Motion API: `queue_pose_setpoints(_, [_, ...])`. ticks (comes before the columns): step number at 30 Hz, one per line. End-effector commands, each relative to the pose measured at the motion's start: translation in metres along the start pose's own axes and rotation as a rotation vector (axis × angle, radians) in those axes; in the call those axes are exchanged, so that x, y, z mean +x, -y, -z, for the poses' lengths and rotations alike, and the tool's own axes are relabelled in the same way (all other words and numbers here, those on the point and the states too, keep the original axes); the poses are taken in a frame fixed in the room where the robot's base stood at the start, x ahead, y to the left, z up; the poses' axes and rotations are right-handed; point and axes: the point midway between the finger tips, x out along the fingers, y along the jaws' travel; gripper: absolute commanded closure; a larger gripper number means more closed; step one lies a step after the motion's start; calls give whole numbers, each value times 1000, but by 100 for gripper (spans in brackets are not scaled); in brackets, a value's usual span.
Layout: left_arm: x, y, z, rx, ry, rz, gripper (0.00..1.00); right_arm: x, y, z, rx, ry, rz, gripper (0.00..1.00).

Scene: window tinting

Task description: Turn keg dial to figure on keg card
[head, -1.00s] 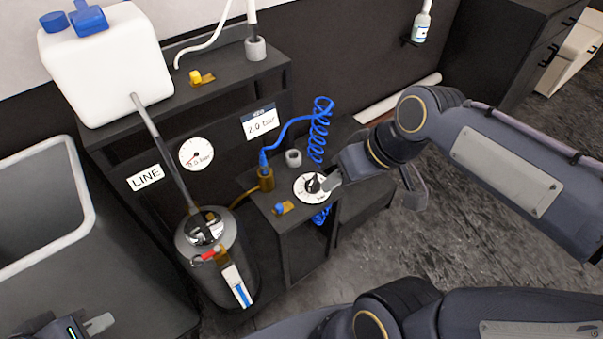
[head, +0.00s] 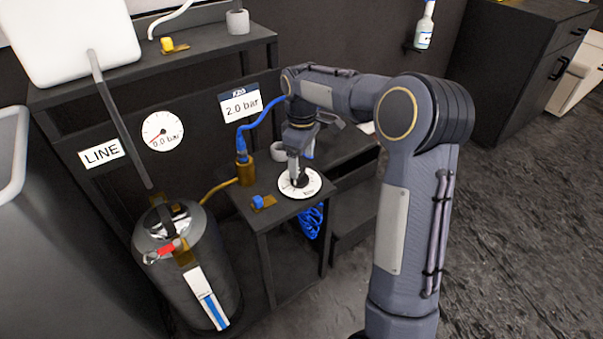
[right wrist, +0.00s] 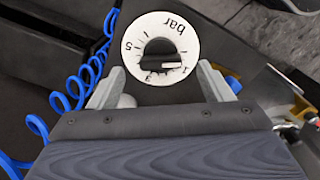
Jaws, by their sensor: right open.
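The keg dial (head: 308,187) is a white round plate marked in bar with a black knob, on the small dark stand. In the right wrist view the knob (right wrist: 160,54) carries a pale pointer line toward the lower right, near the 1. The keg card (head: 241,106) reads 2.0 bar. My right gripper (head: 296,172) points down over the dial. In the right wrist view its open fingers (right wrist: 160,88) stand either side of the dial's near edge, apart from the knob. My left gripper is out of the head view.
The gauge (head: 163,131) reads 0.0 bar beside the LINE sign (head: 101,152). The keg (head: 190,270) stands left of the stand. A blue coiled hose (right wrist: 62,100) hangs close by, and a grey cup (head: 278,151) sits behind the dial. A small blue tap (head: 258,201) is left of it.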

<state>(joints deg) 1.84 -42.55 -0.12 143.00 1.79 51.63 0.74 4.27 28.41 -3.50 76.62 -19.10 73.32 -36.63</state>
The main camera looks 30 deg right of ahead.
Motion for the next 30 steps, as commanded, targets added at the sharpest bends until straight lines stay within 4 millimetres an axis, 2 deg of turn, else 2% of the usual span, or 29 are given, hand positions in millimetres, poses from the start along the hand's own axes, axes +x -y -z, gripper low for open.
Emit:
queue_pose_setpoints(1, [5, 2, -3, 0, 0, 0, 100, 12, 0, -1, 0, 3, 2, 27])
queue_pose_setpoints(6, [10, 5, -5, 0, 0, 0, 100, 31, 0, 0, 1, 1, 1, 27])
queue_pose_setpoints(17, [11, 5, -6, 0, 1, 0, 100, 37, 0, 0, 2, -1, 0, 27])
queue_pose_setpoints(20, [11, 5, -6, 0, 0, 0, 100, 37, 0, 0, 2, -1, 0, 38])
queue_pose_setpoints(27, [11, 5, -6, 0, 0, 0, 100, 37, 0, 0, 2, -1, 0, 69])
queue_pose_setpoints(30, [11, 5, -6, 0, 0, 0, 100, 36, 0, 0, 3, -1, 0, 72])
